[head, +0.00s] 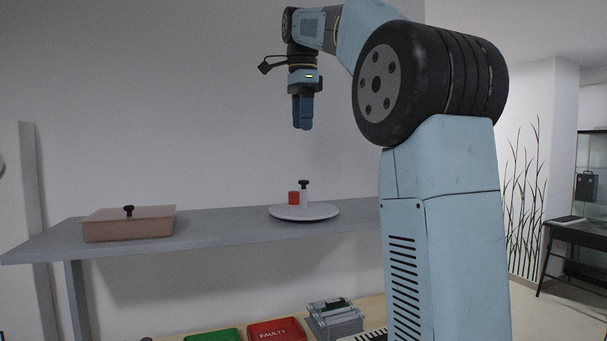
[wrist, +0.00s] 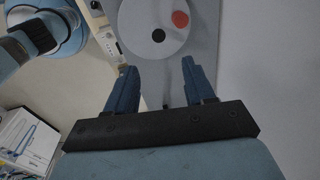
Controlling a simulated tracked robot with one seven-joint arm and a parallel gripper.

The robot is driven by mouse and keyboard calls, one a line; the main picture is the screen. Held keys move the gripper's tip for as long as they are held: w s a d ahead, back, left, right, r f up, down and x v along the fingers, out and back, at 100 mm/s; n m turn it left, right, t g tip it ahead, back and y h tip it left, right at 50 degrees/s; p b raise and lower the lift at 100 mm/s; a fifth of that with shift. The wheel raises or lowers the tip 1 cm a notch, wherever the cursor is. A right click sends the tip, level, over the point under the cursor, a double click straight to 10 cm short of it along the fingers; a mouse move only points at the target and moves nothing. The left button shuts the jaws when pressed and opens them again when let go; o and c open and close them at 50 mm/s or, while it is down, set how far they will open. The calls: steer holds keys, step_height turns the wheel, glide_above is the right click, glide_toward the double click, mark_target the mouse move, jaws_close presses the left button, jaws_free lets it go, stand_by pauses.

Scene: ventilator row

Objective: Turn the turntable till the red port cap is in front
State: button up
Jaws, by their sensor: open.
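The turntable (head: 284,213) is a pale round disc on the grey shelf, right of the shelf's middle in the head view. The red port cap (head: 293,198) stands on it, left of a white post with a black knob (head: 304,184). In the wrist view the turntable (wrist: 140,20) is at the top, with the red cap (wrist: 180,19) and the black knob (wrist: 158,36) seen from above. My gripper (head: 303,128) hangs above the turntable, pointing down, clear of it. In the wrist view its two blue fingers (wrist: 159,80) are apart with nothing between them.
A brown lidded box (head: 130,225) with a black knob sits on the shelf (head: 215,225) at the left. The shelf between box and turntable is clear.

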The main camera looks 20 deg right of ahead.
steer(key=w+m, duration=0.1)
steer(key=m, duration=0.3)
steer(key=m+g, duration=0.1)
steer(key=m, duration=0.2)
glide_above(304, 196)
steer(key=w, duration=0.1)
steer(key=shift+y, duration=0.3)
steer(key=shift+d+f, duration=0.15)
steer(key=shift+f, duration=6.65)
jaws_close()
